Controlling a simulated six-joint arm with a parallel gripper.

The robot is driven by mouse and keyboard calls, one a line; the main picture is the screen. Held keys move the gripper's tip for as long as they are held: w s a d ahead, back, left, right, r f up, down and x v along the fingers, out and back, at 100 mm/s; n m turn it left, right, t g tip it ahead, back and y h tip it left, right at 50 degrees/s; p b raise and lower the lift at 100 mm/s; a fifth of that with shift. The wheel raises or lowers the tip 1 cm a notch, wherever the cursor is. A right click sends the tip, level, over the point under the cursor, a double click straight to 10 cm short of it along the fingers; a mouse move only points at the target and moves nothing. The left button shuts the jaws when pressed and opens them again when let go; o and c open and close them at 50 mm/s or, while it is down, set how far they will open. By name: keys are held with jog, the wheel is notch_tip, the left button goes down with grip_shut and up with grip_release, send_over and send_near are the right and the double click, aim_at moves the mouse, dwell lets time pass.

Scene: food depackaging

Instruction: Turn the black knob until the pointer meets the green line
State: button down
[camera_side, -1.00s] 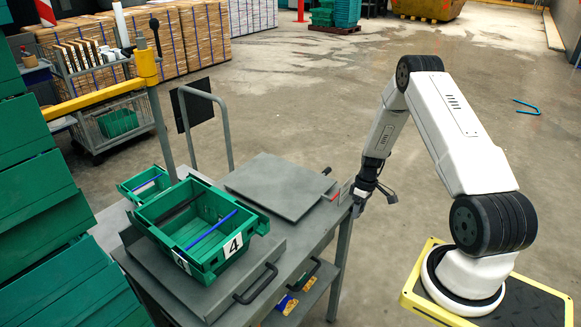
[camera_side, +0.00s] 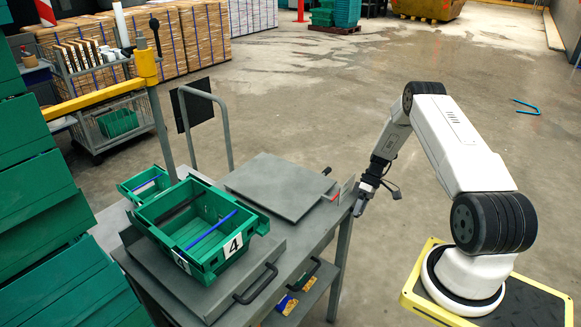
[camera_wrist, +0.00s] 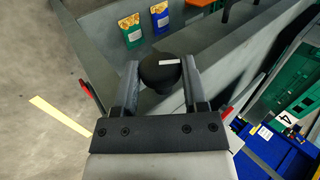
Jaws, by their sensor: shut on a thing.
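In the wrist view a round black knob (camera_wrist: 157,76) sits between the two fingers of my gripper (camera_wrist: 160,82). A short white pointer mark lies on its top, nearly level in the picture. My gripper is shut on the knob, one finger on each side. In the side view my gripper (camera_side: 361,204) is at the right edge of the grey workbench (camera_side: 312,234), and the knob cannot be made out there. I see no green line in either view; it may be hidden by the knob or the fingers.
A green crate (camera_side: 193,218) marked 4 and a smaller green crate (camera_side: 143,184) stand on the bench. A grey plate (camera_side: 279,187) lies near my gripper. Open floor lies right of the bench.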

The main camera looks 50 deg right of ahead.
jog(key=shift+d+f+y, duration=0.1)
jog(key=shift+d+y, duration=0.05)
jog(key=shift+y, duration=1.05)
jog(key=shift+c, duration=0.8)
grip_release()
jog(key=v, duration=0.7)
jog(key=shift+d, duration=0.4)
